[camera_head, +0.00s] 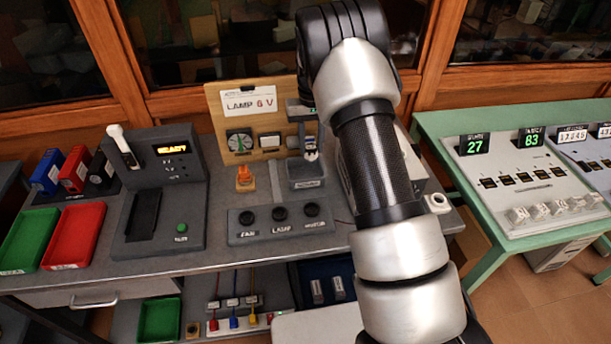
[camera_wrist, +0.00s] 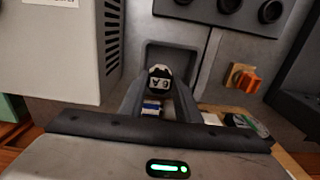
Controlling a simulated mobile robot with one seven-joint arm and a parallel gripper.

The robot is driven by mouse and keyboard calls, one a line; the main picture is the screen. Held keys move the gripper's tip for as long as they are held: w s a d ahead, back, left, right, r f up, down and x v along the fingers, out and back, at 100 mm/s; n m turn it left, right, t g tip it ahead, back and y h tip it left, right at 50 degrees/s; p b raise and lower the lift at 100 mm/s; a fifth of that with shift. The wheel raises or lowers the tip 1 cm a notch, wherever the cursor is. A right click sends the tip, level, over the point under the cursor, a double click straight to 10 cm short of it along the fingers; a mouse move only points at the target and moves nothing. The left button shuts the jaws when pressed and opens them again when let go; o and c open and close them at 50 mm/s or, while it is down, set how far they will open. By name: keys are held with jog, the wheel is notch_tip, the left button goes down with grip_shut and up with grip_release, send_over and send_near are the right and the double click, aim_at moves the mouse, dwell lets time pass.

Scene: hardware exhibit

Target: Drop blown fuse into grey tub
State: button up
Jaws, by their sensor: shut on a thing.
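The grey tub (camera_head: 307,184) stands on the bench in front of the wooden lamp board, with a small label on its front. My gripper (camera_head: 311,152) points down just above it. In the wrist view my gripper (camera_wrist: 158,82) is shut on a small dark fuse (camera_wrist: 159,73) with a white "6 A" label. The grey tub (camera_wrist: 193,50) shows behind the fuse in that view, its inside dark and partly hidden by the fingers. A blue-and-white piece (camera_wrist: 152,106) shows between the fingers; I cannot tell whether it belongs to the fuse.
The lamp board (camera_head: 257,105) rises behind the tub. An orange part (camera_head: 245,178) stands left of it, and a panel with black knobs (camera_head: 280,225) lies in front. Red (camera_head: 73,236) and green (camera_head: 29,240) trays sit at the far left.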

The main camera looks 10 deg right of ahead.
aim_at(311, 156)
notch_tip(311, 156, down, 5)
jog(key=shift+r+b, duration=0.1)
jog(key=shift+b, duration=1.1)
jog(key=o, duration=1.1)
notch_tip(311, 156, up, 17)
jog(key=p, duration=0.1)
jog(key=shift+r, duration=0.2)
